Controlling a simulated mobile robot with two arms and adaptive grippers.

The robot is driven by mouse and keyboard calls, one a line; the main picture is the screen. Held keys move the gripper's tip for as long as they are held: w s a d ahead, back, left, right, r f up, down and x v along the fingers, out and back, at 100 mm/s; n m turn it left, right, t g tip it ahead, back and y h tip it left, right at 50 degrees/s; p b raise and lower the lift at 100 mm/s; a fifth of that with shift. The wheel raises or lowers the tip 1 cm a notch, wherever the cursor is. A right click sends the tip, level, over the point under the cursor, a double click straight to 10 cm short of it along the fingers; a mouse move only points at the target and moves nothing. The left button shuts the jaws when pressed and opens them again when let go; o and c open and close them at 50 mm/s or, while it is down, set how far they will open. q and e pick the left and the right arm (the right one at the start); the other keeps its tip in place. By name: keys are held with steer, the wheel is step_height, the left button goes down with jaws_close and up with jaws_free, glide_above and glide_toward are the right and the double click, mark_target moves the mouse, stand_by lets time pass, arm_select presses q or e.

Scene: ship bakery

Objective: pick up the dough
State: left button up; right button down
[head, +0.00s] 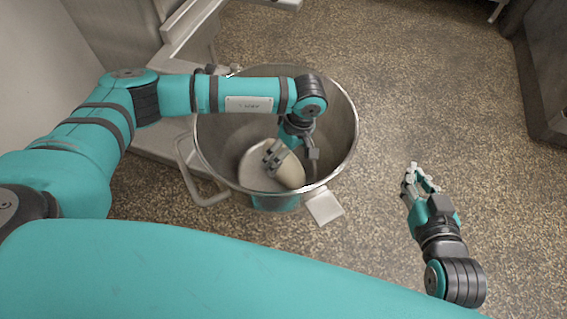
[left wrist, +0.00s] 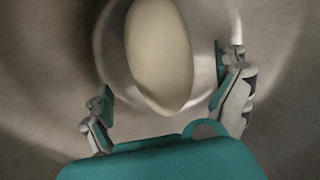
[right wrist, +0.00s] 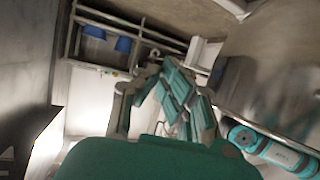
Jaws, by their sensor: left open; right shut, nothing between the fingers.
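The dough (head: 290,172) is a pale, smooth oval lump inside a large steel bowl (head: 347,152). In the left wrist view the dough (left wrist: 160,55) lies between and ahead of the two fingers. My left gripper (head: 288,155) reaches down into the bowl and is open, with its fingers on either side of the dough. In the left wrist view my left gripper (left wrist: 165,80) shows gaps between each finger and the dough. The far end of the dough is cut off there. My right gripper (head: 417,172) is shut and empty, outside the bowl to its right.
The bowl has a loop handle (head: 197,178) at left and a flat bracket (head: 324,207) at front right. A grey machine stands behind it at left. Speckled floor is open to the right. A rack with blue containers (right wrist: 123,45) shows in the right wrist view.

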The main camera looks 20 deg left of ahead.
mark_target(285, 162)
arm_select(q)
steer(key=f, duration=0.2)
steer(key=a+f+b, duration=0.1)
steer(key=f, duration=0.1)
steer(key=shift+f, duration=0.15)
arm_select(e)
steer(key=r+t, duration=0.1)
steer(key=w+a+r+t, duration=0.1)
steer(key=r, duration=0.1)
steer(key=r+t+y, duration=0.1)
steer(key=r, duration=0.1)
steer(key=shift+w+a+r+t, duration=0.1)
steer(key=shift+w+a+t, duration=0.05)
steer(key=shift+w+t, duration=0.2)
arm_select(q)
steer(key=shift+c, duration=0.4)
steer(key=shift+d, duration=0.1)
steer(key=c, duration=1.7)
steer(key=shift+o, duration=0.2)
